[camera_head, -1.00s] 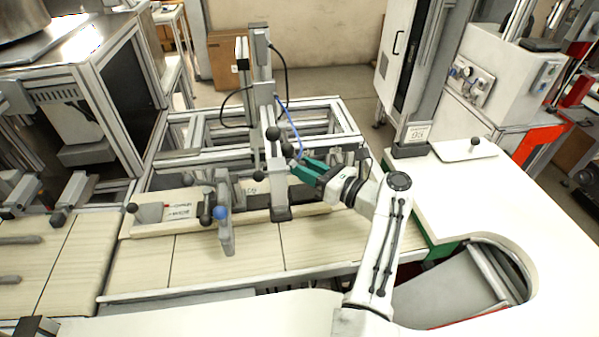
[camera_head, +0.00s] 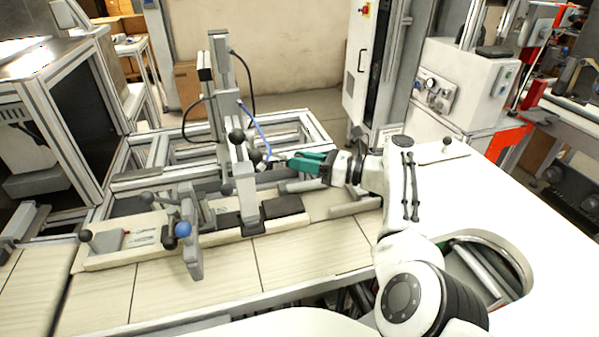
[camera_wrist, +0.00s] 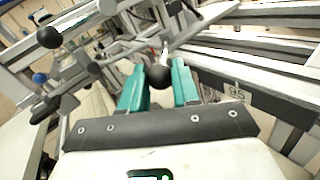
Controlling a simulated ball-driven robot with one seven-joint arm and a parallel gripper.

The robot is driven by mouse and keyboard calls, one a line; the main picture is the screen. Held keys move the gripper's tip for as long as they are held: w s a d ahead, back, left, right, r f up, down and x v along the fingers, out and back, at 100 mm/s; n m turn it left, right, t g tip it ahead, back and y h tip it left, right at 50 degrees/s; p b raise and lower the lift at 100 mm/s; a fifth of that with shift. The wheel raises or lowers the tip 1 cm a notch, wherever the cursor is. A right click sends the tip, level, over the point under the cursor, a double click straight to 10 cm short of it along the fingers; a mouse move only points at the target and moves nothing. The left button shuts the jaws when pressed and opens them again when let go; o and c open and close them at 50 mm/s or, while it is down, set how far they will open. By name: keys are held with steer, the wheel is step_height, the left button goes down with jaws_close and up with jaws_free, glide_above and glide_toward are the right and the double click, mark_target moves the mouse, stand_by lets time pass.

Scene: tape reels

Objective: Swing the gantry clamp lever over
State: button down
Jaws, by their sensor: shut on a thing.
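The gantry clamp is a pale upright arm (camera_head: 245,193) with black ball knobs, standing over the fixture on the wooden bench. My gripper (camera_head: 277,160) reaches in from the right with teal fingers, just right of the clamp's upper part. In the wrist view my gripper (camera_wrist: 159,82) has its two fingers on either side of a black ball knob (camera_wrist: 159,76) and is shut on it. This knob looks like the end of the clamp lever. In the head view a black ball (camera_head: 255,157) shows near the fingertips; the lever's shaft is mostly hidden.
A blue ball handle (camera_head: 183,229) and other black knobs stand to the left on the fixture. A tall grey post (camera_head: 220,85) with a blue cable rises behind the clamp. Wooden bench boards (camera_head: 200,290) are bare in front. A white table (camera_head: 480,200) lies at right.

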steer(key=shift+w+d+r, duration=0.15)
steer(key=shift+w+d, duration=0.15)
steer(key=shift+w, duration=0.1)
steer(key=shift+r, duration=0.15)
steer(key=c, duration=1.2)
jaws_free()
steer(key=shift+w, duration=0.1)
steer(key=o, duration=0.4)
steer(key=shift+w+a+f, duration=0.1)
steer(key=shift+f, duration=0.1)
steer(key=shift+f, duration=0.1)
steer(key=v, duration=1.1)
steer(key=shift+a, duration=0.1)
